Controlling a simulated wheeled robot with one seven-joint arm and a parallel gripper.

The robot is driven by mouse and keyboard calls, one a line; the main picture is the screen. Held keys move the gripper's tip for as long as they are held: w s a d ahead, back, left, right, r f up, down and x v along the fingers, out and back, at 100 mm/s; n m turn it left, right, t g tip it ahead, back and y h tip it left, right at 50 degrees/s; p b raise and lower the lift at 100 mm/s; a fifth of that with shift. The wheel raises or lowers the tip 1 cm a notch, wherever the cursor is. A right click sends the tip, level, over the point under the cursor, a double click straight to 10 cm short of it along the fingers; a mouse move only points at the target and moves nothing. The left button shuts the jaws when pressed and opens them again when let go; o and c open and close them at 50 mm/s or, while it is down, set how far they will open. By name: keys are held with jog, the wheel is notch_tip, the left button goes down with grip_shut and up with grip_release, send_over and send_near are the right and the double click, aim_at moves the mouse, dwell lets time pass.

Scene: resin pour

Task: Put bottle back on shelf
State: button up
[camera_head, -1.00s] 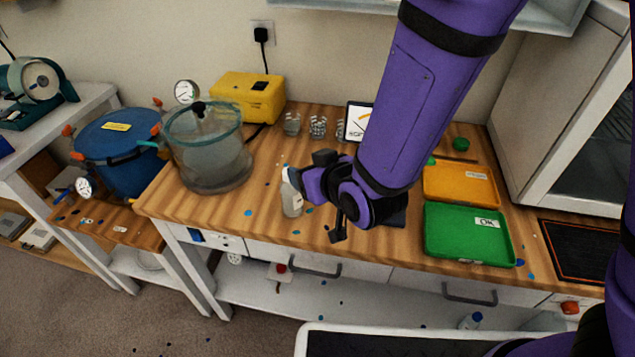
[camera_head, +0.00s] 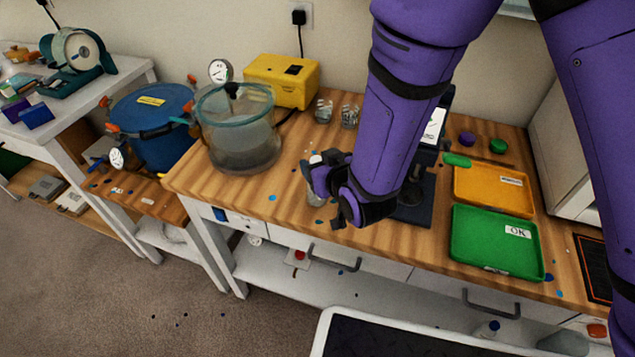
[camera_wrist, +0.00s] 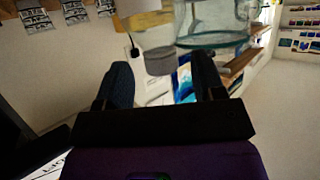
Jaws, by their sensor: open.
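A small pale bottle (camera_head: 314,196) stands upright near the front edge of the wooden bench, partly hidden by my gripper (camera_head: 322,180). My gripper (camera_wrist: 163,65) is open, one finger on each side of the cap's line. I cannot tell whether either finger touches the bottle.
A glass chamber (camera_head: 240,130) stands left of the bottle, with a yellow pump (camera_head: 280,80) behind. Clear cups (camera_head: 324,110) stand at the back. A dark scale (camera_head: 412,205), orange tray (camera_head: 495,190) and green tray (camera_head: 495,240) are to the right. A blue pot (camera_head: 150,125) is far left.

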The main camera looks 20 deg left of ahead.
aim_at(314, 160)
jog(key=shift+x, duration=1.75)
grip_shut()
